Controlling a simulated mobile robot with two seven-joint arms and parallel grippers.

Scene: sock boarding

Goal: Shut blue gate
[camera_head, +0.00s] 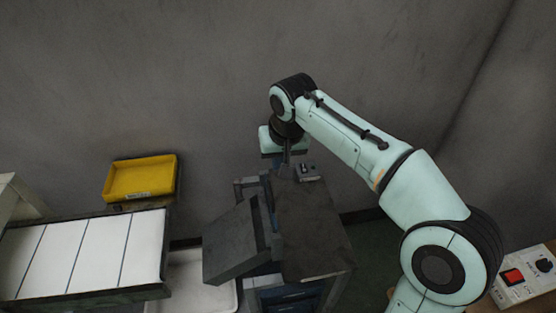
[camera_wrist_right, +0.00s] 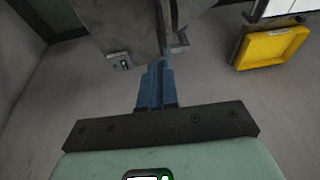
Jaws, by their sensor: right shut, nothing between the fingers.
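My right gripper (camera_head: 284,163) reaches in from the right and points down at the back end of the dark grey machine (camera_head: 312,225). In the right wrist view its blue fingers (camera_wrist_right: 155,85) are together, with nothing seen between them. The machine's grey body also shows just beyond the fingers in the wrist view (camera_wrist_right: 125,30); I cannot tell whether they touch it. Blue parts (camera_head: 265,281) show low on the machine's front, below a tilted grey plate (camera_head: 234,240). I cannot tell which blue part is the gate or how far it is open. My left gripper is out of view.
A yellow tray (camera_head: 140,196) stands at the back left, behind a table with white panels (camera_head: 95,252). A white bin (camera_head: 205,290) sits left of the machine. A control box with a red button (camera_head: 513,277) is at the right. A grey wall closes the back.

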